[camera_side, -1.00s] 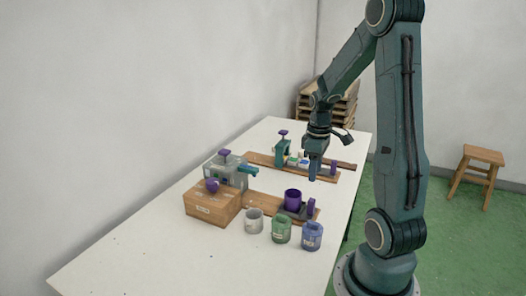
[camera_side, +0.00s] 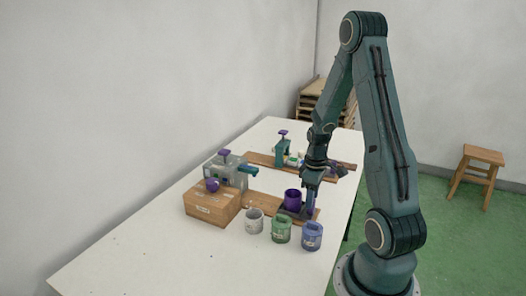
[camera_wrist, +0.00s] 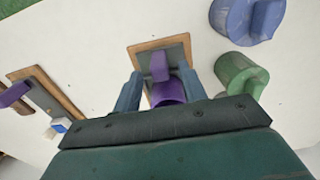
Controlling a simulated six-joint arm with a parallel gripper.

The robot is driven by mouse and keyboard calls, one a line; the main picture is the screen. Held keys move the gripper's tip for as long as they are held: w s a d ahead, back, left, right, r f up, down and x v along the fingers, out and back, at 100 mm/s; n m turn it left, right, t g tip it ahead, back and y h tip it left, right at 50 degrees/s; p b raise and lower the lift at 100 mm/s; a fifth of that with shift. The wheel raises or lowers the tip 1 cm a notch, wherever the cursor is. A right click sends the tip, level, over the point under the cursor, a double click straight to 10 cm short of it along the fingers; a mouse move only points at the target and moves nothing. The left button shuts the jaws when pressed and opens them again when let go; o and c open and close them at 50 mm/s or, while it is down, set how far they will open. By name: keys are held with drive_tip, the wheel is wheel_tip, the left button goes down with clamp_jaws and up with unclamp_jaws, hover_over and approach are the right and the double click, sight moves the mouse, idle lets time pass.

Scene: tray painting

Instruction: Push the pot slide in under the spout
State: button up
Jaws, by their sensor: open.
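The pot slide is a dark plate with a purple upright handle (camera_wrist: 159,66) and a purple pot (camera_side: 292,200) on it; the pot also shows in the wrist view (camera_wrist: 168,93). It sits near the right end of a wooden board (camera_side: 262,205). The teal spout (camera_side: 246,170) sticks out of a grey box (camera_side: 222,173) to the left of and beyond the pot. My gripper (camera_side: 310,204) is open and low over the handle end of the slide. In the wrist view its blue fingers (camera_wrist: 161,84) stand on either side of the pot and handle. Whether they touch is unclear.
Grey (camera_side: 254,221), green (camera_side: 281,229) and blue (camera_side: 312,236) tins stand close in front of the slide. A second board (camera_side: 265,160) with a teal stand lies farther back. The table's left front is clear.

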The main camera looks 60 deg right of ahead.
sight(310, 213)
drive_tip(key=shift+f, duration=1.95)
clamp_jaws()
